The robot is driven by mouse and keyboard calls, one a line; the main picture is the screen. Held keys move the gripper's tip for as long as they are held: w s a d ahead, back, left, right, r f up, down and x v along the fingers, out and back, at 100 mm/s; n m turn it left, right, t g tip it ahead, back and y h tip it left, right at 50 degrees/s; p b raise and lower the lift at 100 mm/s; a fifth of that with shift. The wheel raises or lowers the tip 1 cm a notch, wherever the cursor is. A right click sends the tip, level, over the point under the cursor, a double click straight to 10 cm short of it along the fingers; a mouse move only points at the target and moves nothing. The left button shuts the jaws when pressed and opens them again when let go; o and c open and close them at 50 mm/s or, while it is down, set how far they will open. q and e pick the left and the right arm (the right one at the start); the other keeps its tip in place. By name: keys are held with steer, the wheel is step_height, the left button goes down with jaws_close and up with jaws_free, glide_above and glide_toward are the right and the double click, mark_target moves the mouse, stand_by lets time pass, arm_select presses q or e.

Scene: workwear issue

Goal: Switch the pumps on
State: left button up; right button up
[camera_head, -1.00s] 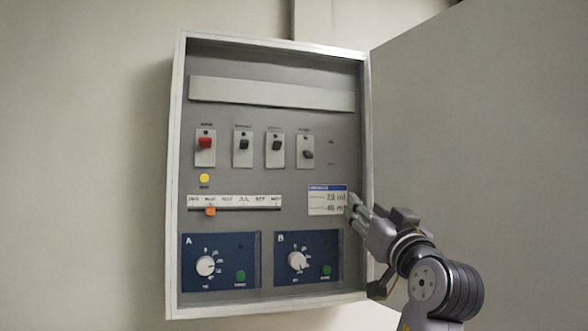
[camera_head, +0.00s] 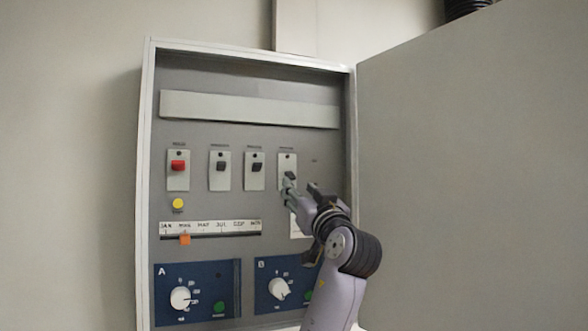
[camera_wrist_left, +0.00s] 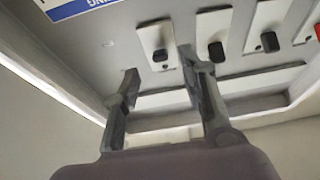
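A grey control cabinet (camera_head: 147,200) hangs open on the wall. Its row of switches has a red lever (camera_head: 178,166), two dark levers (camera_head: 221,167) (camera_head: 256,167) and a rightmost dark lever (camera_head: 290,175). The rightmost lever sits lower on its plate than the others. My left gripper (camera_head: 289,190) is just below and in front of that lever in the head view. In the left wrist view its fingers (camera_wrist_left: 157,62) are apart, with the dark lever (camera_wrist_left: 160,55) appearing between the tips. Contact cannot be told. My right gripper is not in view.
Below are a yellow button (camera_head: 178,203), a month scale with an orange slider (camera_head: 185,239), and blue panels A (camera_head: 215,277) and B (camera_head: 262,268) with dials and green buttons. My arm partly covers panel B and a label. The open door (camera_head: 460,170) stands at the right.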

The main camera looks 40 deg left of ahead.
mark_target(292, 179)
arm_select(q)
steer(key=p+x, duration=0.2)
steer(key=x, duration=0.2)
steer(key=shift+r, duration=0.2)
steer(key=shift+w+a, duration=0.1)
steer(key=shift+a, duration=0.2)
steer(key=shift+w, duration=0.1)
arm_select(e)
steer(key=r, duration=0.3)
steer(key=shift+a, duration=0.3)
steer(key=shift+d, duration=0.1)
arm_select(q)
steer(key=shift+c, duration=1.2)
jaws_close()
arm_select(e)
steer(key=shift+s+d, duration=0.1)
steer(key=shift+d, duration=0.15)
